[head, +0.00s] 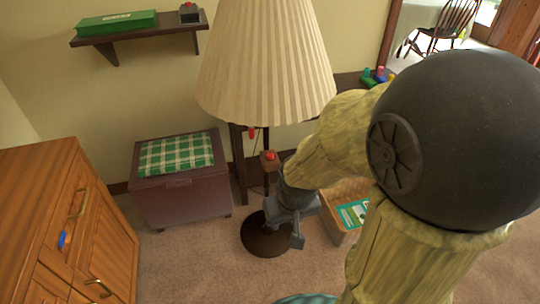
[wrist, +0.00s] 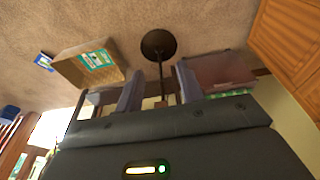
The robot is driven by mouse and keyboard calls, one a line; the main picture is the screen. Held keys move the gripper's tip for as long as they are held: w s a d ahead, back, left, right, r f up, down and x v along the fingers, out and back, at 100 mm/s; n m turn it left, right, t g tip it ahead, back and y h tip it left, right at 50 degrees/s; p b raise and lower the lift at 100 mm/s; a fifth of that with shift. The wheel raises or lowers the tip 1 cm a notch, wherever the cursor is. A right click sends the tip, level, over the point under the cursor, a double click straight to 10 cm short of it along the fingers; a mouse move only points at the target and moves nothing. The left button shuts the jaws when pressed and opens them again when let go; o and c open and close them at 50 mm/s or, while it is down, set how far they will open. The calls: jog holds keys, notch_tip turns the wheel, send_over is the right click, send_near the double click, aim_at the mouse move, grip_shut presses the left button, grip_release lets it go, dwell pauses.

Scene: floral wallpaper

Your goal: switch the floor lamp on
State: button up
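The floor lamp has a large pleated cream shade (head: 265,65), a thin pole and a dark round base (head: 267,240) on the carpet. A small red knob on a brown block (head: 270,157) shows below the shade, and a small red piece (head: 252,133) hangs just under its rim. I cannot tell which one is the switch. My gripper (head: 284,222) is low in front of the lamp, above its base. In the wrist view my gripper (wrist: 159,88) is open and empty, with the pole (wrist: 160,75) seen between its fingers. I cannot tell whether they touch it.
A purple chest (head: 180,195) with a green checked cushion stands left of the lamp. A wooden cabinet (head: 65,215) is at the left. A cardboard box (head: 338,225) stands right of the lamp. A wall shelf (head: 140,36) holds a green box. Carpet between cabinet and lamp is clear.

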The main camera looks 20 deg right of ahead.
grip_shut()
dwell(1.5)
